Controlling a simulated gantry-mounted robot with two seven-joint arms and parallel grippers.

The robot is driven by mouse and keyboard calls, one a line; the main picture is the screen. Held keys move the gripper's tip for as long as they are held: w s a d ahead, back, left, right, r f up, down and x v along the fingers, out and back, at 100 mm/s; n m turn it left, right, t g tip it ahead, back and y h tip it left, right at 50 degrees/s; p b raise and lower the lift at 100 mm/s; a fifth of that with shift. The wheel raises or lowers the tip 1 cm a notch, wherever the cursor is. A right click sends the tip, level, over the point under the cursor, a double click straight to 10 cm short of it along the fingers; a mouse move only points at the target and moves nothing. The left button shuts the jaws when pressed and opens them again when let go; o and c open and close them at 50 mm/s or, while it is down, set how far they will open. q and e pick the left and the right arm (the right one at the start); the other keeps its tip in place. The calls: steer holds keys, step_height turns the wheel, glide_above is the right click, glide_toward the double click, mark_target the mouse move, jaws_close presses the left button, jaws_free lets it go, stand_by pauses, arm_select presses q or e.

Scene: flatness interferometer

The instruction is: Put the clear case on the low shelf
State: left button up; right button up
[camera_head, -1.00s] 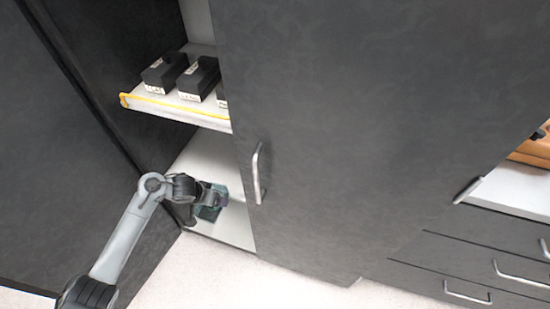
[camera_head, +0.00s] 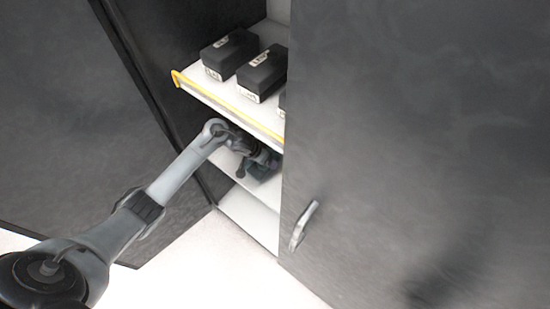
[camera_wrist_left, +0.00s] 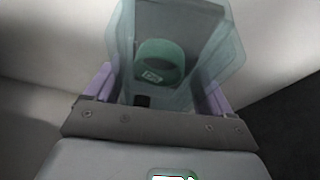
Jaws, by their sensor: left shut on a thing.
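My left gripper (camera_wrist_left: 160,98) is shut on the clear case (camera_wrist_left: 180,22), its purple fingers on either side of it. The case is see-through with a greenish tint, and a green round thing with a small label shows inside it. In the head view the case (camera_head: 262,170) is a small dark-green patch at the end of my left arm, partly hidden by the wrist. It is inside the cabinet, over the low shelf (camera_head: 247,208) and under the upper shelf. I cannot tell whether it touches the shelf. My right gripper is not in view.
The upper shelf, with a yellow front edge (camera_head: 225,107), holds black labelled boxes (camera_head: 262,72) just above my wrist. A dark cabinet door (camera_head: 400,120) with a metal handle (camera_head: 303,225) stands at the right. Another dark panel (camera_head: 60,120) stands at the left.

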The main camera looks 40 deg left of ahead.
arm_select(q)
step_height(320, 180, down, 2)
steer(key=shift+s+d+f+b, duration=0.1)
steer(key=shift+s+b, duration=0.05)
steer(key=shift+b, duration=0.3)
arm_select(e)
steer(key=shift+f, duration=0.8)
arm_select(q)
steer(key=shift+w, duration=0.2)
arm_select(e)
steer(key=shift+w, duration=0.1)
arm_select(q)
steer(key=o, duration=1.4)
steer(key=shift+s+f, duration=0.1)
